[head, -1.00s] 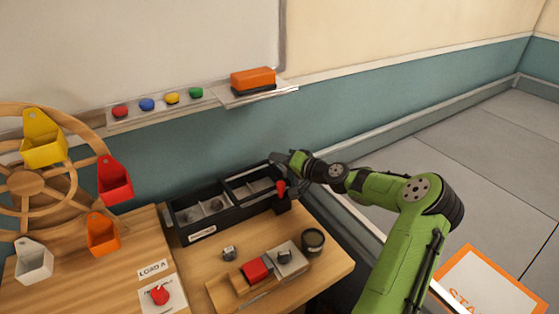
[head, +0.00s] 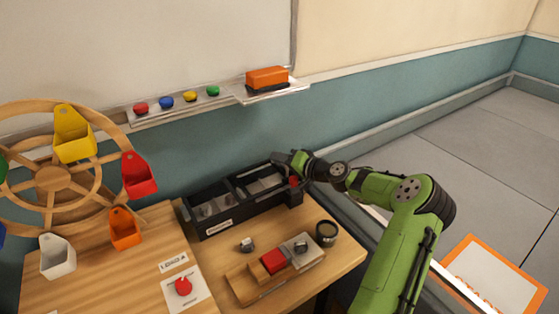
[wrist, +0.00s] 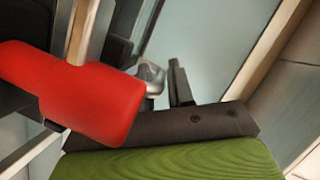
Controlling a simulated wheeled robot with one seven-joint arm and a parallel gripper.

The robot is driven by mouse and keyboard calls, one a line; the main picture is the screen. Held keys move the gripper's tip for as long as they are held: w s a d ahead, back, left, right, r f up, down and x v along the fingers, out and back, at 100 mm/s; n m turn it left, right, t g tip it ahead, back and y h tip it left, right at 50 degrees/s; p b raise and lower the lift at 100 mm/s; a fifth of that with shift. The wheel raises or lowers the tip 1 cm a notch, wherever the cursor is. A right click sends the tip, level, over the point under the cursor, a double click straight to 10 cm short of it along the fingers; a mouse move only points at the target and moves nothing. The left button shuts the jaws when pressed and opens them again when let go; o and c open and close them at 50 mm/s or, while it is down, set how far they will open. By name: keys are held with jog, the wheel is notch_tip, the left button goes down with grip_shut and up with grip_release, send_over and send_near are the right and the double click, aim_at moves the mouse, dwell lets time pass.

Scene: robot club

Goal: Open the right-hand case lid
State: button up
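The black case (head: 205,221) stands against the wall at the back of the wooden table, with two framed sections side by side. Its right-hand section (head: 260,186) has a dark frame around a pale area; I cannot tell whether a clear lid covers it. A red piece (head: 293,181) sits at the case's right end. My gripper (head: 284,159) is at the case's back right corner, just above and behind the red piece. In the wrist view a red piece (wrist: 90,95) fills the left side, close to the dark gripper body. One dark finger shows there; its opening and any contact are unclear.
A wooden wheel (head: 52,178) with coloured buckets stands at the left. A wooden block holder (head: 260,284), a small grey knob (head: 247,245) and a dark cup (head: 326,233) stand in front of the case. The whiteboard ledge (head: 228,100) runs above.

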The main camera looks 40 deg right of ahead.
jog(key=p+v, duration=0.3)
jog(key=v, duration=1.2)
jog(key=shift+s, duration=0.3)
jog(key=shift+o, duration=0.4)
jog(key=shift+r, duration=0.15)
